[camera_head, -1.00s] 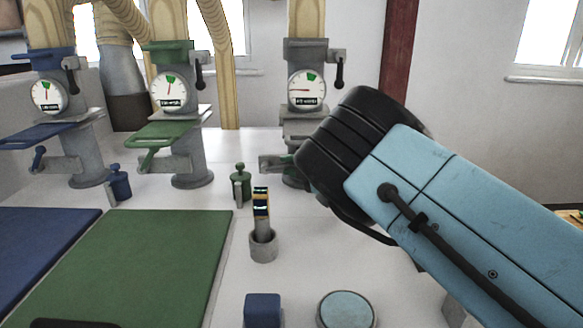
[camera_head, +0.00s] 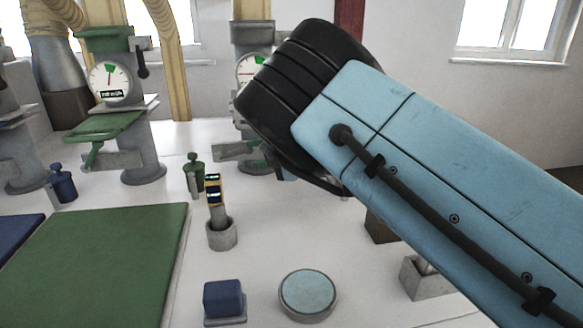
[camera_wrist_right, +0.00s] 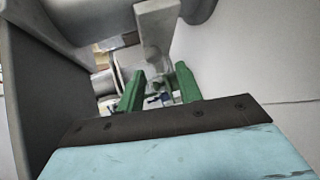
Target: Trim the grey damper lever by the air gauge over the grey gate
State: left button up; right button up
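The grey station's air gauge (camera_head: 250,68) shows partly in the head view, its right side behind my right arm. The damper lever beside it is hidden there by my black wrist. A grey bracket (camera_head: 238,151) sticks out low on that station; I cannot make out a gate plate. My right gripper's fingers are mostly hidden in the head view. In the right wrist view its two green fingers (camera_wrist_right: 158,80) are apart. A pale grey bar (camera_wrist_right: 157,25) stands just beyond and above them; I cannot tell which part it is. My left gripper is out of view.
The green station (camera_head: 112,78) stands left with its own lever. On the white table are a green-topped bottle (camera_head: 193,176), a grey cup holding a banded stick (camera_head: 222,235), a blue block (camera_head: 223,298), a round pale-blue pad (camera_head: 308,292) and a green mat (camera_head: 95,265).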

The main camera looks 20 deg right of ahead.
jog(key=s+d, duration=0.1)
jog(key=s, duration=0.2)
jog(key=s+d+b, duration=0.1)
jog(key=s+d, duration=0.1)
jog(key=s+d+b, duration=0.1)
jog(key=s+d, duration=0.1)
jog(key=s, duration=0.1)
jog(key=shift+s+d, duration=0.25)
jog(key=shift+s, duration=0.05)
